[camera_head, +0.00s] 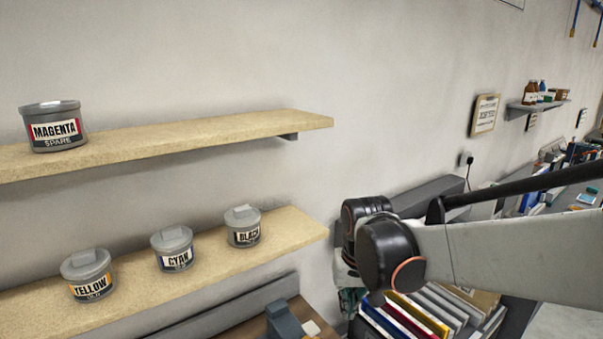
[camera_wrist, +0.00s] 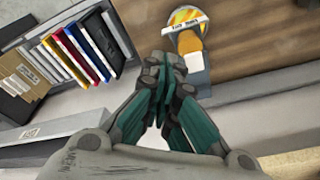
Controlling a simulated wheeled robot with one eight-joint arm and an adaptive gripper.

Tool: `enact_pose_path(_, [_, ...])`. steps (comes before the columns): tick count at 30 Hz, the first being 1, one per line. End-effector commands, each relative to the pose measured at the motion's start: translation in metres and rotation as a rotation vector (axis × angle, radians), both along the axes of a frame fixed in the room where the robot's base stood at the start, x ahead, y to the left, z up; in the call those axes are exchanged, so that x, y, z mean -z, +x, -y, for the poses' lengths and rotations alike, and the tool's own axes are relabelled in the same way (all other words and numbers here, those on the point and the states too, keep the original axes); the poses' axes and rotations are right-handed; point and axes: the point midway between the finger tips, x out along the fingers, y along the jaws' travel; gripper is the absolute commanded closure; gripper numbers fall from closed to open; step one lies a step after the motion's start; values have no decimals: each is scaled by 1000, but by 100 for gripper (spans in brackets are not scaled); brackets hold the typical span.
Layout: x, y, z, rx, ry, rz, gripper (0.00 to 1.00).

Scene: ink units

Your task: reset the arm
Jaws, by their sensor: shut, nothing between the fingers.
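My arm reaches in from the right in the head view, past the right ends of the two shelves. My gripper (camera_wrist: 163,72) shows in the wrist view with its teal fingers together and nothing between them. In the head view it is mostly hidden behind my dark wrist joint. It is apart from the shelves and the tins.
The upper shelf (camera_head: 200,133) holds a magenta tin (camera_head: 54,127). The lower shelf (camera_head: 215,264) holds yellow (camera_head: 88,275), cyan (camera_head: 173,249) and black (camera_head: 243,227) tins.

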Motion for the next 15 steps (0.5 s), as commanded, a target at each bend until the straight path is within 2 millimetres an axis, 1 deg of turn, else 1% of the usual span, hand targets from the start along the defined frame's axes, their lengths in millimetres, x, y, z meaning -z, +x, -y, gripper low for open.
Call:
enact_pose_path(1, [11, -11, 9, 5, 3, 25, 100])
enact_pose_path(5, [18, -35, 27, 10, 8, 89, 100])
enact_pose_path(8, [27, -55, 40, 12, 9, 138, 100])
enact_pose_path(11, [39, -74, 52, 17, 9, 187, 100])
enact_pose_path(15, [60, -102, 68, 23, 6, 257, 100])
